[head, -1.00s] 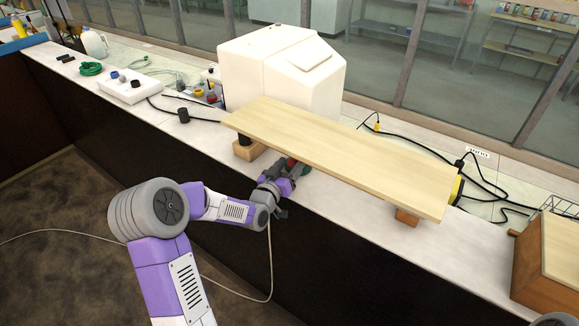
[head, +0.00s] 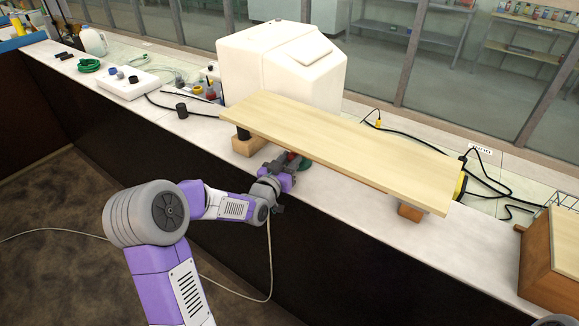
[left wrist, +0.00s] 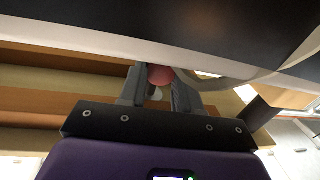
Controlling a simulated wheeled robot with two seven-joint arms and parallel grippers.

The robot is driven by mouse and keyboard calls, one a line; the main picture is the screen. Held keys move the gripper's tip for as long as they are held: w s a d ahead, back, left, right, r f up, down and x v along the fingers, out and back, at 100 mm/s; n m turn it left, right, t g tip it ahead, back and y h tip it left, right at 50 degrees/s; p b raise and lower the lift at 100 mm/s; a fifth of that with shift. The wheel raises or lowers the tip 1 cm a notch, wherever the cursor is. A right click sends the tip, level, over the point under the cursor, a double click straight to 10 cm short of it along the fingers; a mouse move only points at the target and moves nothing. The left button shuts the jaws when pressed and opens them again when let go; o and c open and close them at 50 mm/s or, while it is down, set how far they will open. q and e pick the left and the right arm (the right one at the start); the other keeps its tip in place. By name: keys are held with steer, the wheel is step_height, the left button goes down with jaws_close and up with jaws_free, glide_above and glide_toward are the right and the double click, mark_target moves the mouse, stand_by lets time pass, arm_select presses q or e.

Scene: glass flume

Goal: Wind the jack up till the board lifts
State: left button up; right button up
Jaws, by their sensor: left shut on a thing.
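The pale wooden board (head: 340,150) lies over supports on the bench, its left part above a dark post on a wooden block (head: 248,146). The jack is mostly hidden beneath the board; a green part (head: 305,163) and a bit of red show at its front edge. My left gripper (head: 289,161) reaches to the board's front edge there. In the left wrist view its fingers (left wrist: 160,88) are shut on a round red knob (left wrist: 160,75). Whether the board is clear of its supports I cannot tell. My right gripper is not in view.
A second wooden block (head: 410,212) stands under the board's right end. A large white housing (head: 280,65) is behind the board. A wooden box (head: 545,265) stands at the right. Black cables (head: 490,180) lie behind. The bench front is clear at left.

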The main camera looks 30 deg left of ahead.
arm_select(q)
steer(key=m+b, duration=0.2)
steer(key=b, duration=0.1)
steer(key=shift+f, duration=0.2)
steer(key=shift+r+m+b, duration=0.15)
steer(key=shift+m+b, duration=0.55)
steer(key=o, duration=1.1)
steer(key=shift+c, duration=0.2)
steer(key=s+p, duration=0.1)
steer(key=s, duration=0.6)
steer(key=shift+s+d, duration=0.25)
steer(key=shift+s, duration=0.05)
